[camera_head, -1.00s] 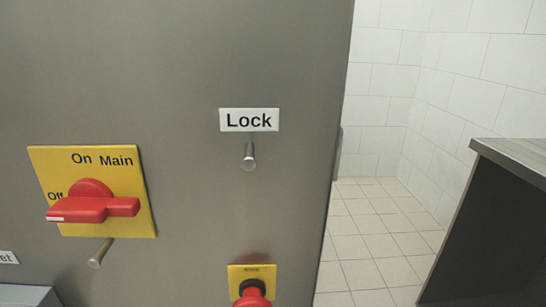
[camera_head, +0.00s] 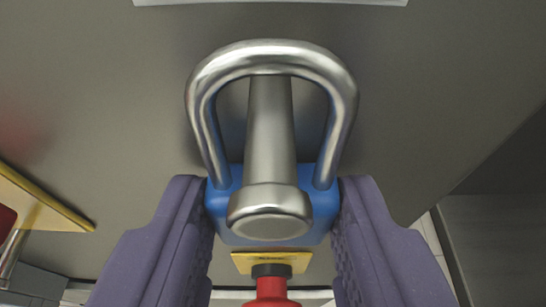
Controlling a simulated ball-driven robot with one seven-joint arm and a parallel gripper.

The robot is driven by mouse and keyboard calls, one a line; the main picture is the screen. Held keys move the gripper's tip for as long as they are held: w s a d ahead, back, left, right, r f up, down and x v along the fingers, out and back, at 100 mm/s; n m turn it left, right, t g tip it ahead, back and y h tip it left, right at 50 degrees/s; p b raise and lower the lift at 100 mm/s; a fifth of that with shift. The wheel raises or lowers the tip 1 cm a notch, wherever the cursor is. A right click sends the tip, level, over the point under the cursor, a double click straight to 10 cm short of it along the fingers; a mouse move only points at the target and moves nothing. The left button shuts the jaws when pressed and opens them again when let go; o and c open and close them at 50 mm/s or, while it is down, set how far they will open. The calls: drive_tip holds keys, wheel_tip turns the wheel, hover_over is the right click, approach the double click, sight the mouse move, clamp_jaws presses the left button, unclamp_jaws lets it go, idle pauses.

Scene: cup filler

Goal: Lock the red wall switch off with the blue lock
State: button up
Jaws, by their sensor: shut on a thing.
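The blue lock (camera_head: 222,212) has a silver shackle (camera_head: 270,55) standing up above its body. A metal wall peg (camera_head: 270,130) runs through the shackle loop, and its round head hides part of the lock body. My gripper (camera_head: 272,192) has a purple finger on each side of the blue body and is shut on it. The yellow plate (camera_head: 45,205) of the red wall switch shows only in part at the left edge. A bit of the red switch handle (camera_head: 5,220) shows there, too little to tell its position.
A red push button (camera_head: 270,288) on a small yellow plate (camera_head: 242,262) is below the lock. The grey metal panel (camera_head: 120,100) surrounds the peg. A white label (camera_head: 270,3) is cut off at the top. The panel's edge is at the right.

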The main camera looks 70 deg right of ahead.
drive_tip(key=shift+a+r, duration=0.1)
drive_tip(key=shift+f, duration=0.25)
drive_tip(key=o, duration=1.1)
drive_tip(key=shift+a, duration=0.1)
